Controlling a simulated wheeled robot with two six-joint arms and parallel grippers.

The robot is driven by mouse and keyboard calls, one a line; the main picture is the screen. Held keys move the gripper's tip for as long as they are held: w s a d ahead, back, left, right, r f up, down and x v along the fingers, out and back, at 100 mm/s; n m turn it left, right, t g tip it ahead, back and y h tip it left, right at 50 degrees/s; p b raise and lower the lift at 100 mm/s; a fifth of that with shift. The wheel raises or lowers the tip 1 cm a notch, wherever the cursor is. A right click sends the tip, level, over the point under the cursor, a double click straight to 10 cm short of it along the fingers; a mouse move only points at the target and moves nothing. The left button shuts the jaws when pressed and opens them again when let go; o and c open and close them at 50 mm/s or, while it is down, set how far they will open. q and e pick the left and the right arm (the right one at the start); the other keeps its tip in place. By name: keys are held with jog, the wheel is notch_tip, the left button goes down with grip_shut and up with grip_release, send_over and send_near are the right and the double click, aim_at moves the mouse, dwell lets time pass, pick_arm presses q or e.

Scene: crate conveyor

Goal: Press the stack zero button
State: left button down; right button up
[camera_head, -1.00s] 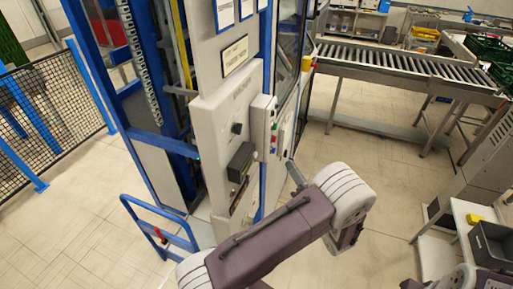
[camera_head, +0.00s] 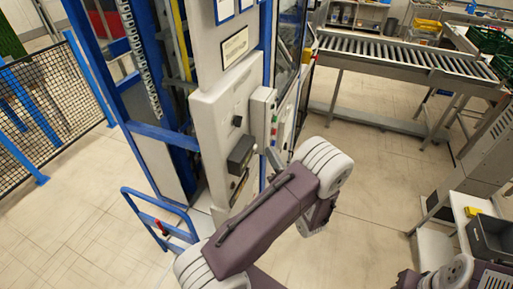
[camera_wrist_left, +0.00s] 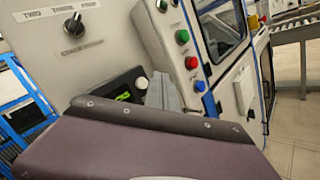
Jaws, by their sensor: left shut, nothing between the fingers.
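The grey-white control cabinet (camera_head: 213,107) carries a side box (camera_head: 262,103) with coloured buttons. In the left wrist view a green button (camera_wrist_left: 182,37), a red button (camera_wrist_left: 191,62) and a blue button (camera_wrist_left: 200,86) show on it. A black unit with a green display (camera_wrist_left: 124,92) and a pale round button (camera_wrist_left: 141,83) sits lower on the cabinet front. I cannot read which button is stack zero. My left gripper (camera_head: 272,156) is shut and empty, close in front of the cabinet, below the side box; contact cannot be told. It also shows in the left wrist view (camera_wrist_left: 162,92). My right gripper is out of view.
A selector knob (camera_wrist_left: 74,25) is on the cabinet front. A blue guard rail (camera_head: 160,222) stands at the cabinet's foot, left. A roller conveyor (camera_head: 400,62) runs behind, right. A dark crate (camera_head: 490,240) is at lower right. The floor between is clear.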

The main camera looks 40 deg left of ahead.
pick_arm(q)
jog(key=shift+s+a, duration=0.2)
jog(key=shift+a, duration=0.4)
jog(key=shift+a, duration=0.1)
dwell(1.5)
jog(key=shift+s+a, duration=0.1)
jog(key=shift+a, duration=0.25)
jog(key=shift+s+a, duration=0.1)
jog(key=shift+a, duration=0.3)
dwell(0.9)
jog(key=shift+d, duration=0.8)
jog(key=shift+w+d, duration=0.15)
jog(key=shift+w, duration=0.05)
jog(key=d, duration=0.2)
jog(key=w+d, duration=0.1)
jog(key=d, duration=0.1)
jog(key=shift+d, duration=0.3)
